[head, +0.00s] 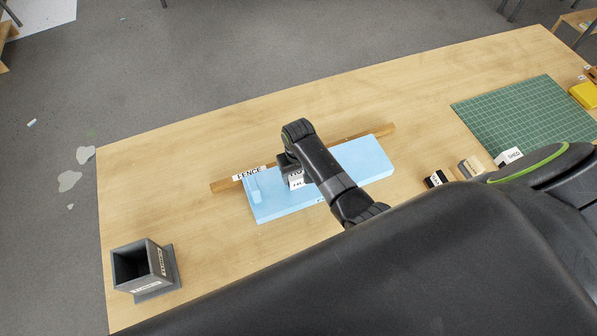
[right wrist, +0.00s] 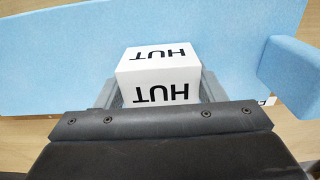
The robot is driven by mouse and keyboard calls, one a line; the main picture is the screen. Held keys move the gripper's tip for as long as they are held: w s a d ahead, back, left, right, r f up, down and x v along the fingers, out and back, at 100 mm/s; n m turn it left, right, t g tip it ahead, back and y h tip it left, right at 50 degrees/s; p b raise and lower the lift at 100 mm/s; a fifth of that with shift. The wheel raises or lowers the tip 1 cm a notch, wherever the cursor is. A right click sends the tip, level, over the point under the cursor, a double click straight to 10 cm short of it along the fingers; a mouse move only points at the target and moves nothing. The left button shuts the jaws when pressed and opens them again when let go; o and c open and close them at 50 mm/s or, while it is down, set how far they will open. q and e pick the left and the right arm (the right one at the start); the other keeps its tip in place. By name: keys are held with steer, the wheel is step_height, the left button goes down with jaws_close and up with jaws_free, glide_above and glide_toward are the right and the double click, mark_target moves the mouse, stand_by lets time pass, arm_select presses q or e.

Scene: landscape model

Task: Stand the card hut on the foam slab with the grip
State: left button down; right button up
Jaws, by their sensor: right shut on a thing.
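The card hut, a small white block with black HUT lettering, shows in the right wrist view (right wrist: 160,75) between my gripper's fingers. In the head view a bit of it (head: 297,182) shows below the gripper. My right gripper (head: 289,166) is shut on the hut, over the left half of the light blue foam slab (head: 362,160). The slab also fills much of the right wrist view (right wrist: 50,65). I cannot tell whether the hut's underside touches the slab. My left gripper is out of view.
A small blue block (head: 256,189) stands at the slab's left end. A wooden strip labelled FENCE (head: 224,186) runs along the slab's back edge. A dark open box (head: 142,268) stands at the table's front left. Small labelled blocks (head: 470,167) and a green mat (head: 520,115) lie right.

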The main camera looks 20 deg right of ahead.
steer(key=shift+f, duration=0.15)
steer(key=o, duration=0.7)
steer(key=shift+o, duration=1.4)
steer(key=shift+r, duration=0.65)
step_height(320, 180, up, 11)
steer(key=b, duration=0.2)
